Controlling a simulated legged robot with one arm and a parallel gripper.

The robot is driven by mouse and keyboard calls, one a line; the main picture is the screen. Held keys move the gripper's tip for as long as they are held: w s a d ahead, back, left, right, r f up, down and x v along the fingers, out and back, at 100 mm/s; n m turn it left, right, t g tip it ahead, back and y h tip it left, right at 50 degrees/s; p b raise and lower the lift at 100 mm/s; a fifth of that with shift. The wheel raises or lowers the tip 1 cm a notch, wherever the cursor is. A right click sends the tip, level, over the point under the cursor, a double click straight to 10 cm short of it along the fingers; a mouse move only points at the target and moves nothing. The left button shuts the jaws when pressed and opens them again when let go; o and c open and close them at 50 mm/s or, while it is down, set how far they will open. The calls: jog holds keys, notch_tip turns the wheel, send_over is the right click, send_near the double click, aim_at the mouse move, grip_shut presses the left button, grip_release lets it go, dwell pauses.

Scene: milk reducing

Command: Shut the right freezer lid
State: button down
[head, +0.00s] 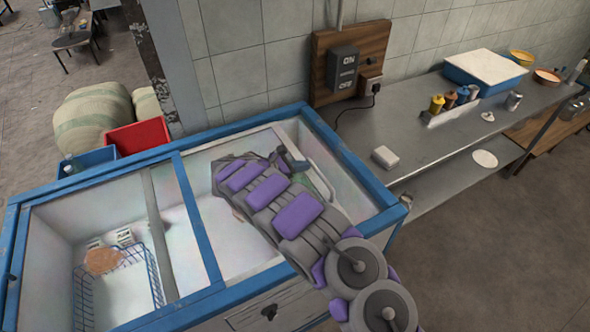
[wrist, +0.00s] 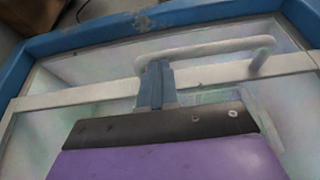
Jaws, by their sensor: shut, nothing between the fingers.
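The blue-framed chest freezer (head: 203,250) has see-through lids and stands in the left half of the head view. The right freezer lid (head: 235,255) lies over its right part, largely behind my arm. In the wrist view, the lid's pale edge bar (wrist: 90,95) and white handle (wrist: 205,47) are close ahead. My gripper (head: 290,160) is over the right part of the freezer, near its far right corner. In the wrist view, my gripper (wrist: 156,72) is shut and empty, its tip at the handle's left end. Whether it touches the handle is unclear.
The left part of the freezer holds a blue wire basket (head: 118,290) with a brown item. A red crate (head: 138,136) and sacks (head: 92,118) stand beyond the freezer. A steel counter (head: 420,125) with jars is at right. The floor at lower right is clear.

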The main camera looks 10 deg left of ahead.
jog(key=shift+a, duration=0.45)
jog(key=w+d, duration=0.7)
jog(key=d, duration=0.3)
jog(key=shift+d+p, duration=0.25)
jog(key=shift+p, duration=0.2)
jog(key=shift+s, duration=0.1)
